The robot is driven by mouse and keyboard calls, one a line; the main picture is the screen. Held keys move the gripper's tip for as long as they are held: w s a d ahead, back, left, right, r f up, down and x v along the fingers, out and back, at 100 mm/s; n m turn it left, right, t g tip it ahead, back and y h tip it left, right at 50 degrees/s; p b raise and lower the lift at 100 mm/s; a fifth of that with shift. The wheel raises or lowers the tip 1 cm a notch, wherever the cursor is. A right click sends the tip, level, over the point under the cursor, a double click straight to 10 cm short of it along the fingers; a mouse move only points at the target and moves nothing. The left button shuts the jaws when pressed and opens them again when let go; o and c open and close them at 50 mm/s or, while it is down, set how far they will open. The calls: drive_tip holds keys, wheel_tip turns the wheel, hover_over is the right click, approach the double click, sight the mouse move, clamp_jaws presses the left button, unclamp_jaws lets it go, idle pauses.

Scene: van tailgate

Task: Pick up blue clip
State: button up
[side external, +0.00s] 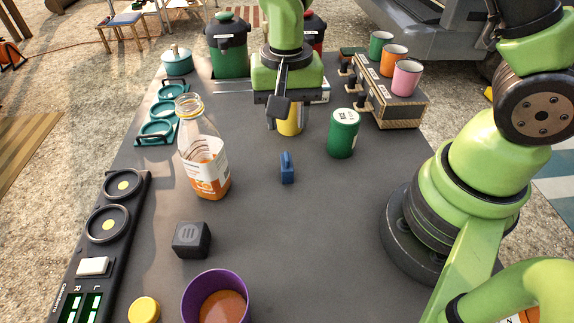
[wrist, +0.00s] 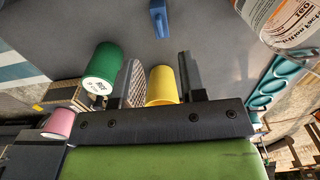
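The blue clip (side external: 287,168) stands on the dark grey table near its middle. It also shows at the top edge of the wrist view (wrist: 159,18). My gripper (side external: 277,108) is above the far part of the table, behind the clip and apart from it. In the wrist view its two fingers (wrist: 159,57) are spread wide with no clip between them. A yellow cup (wrist: 162,85) appears between the fingers there; whether they touch it I cannot tell. In the side view the fingers partly hide this cup (side external: 291,122).
A green can (side external: 343,133) stands right of the clip, an orange-labelled bottle (side external: 205,160) left of it. A black cube (side external: 191,239) and purple cup (side external: 216,300) are nearer the camera. A rack with cups (side external: 400,105) is at the back right. Table around the clip is clear.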

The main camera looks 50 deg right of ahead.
sight(287, 154)
drive_tip(key=f, duration=1)
drive_tip(key=shift+w+d+f, duration=0.1)
drive_tip(key=shift+w+d, duration=0.05)
drive_tip(key=shift+d, duration=0.1)
clamp_jaws()
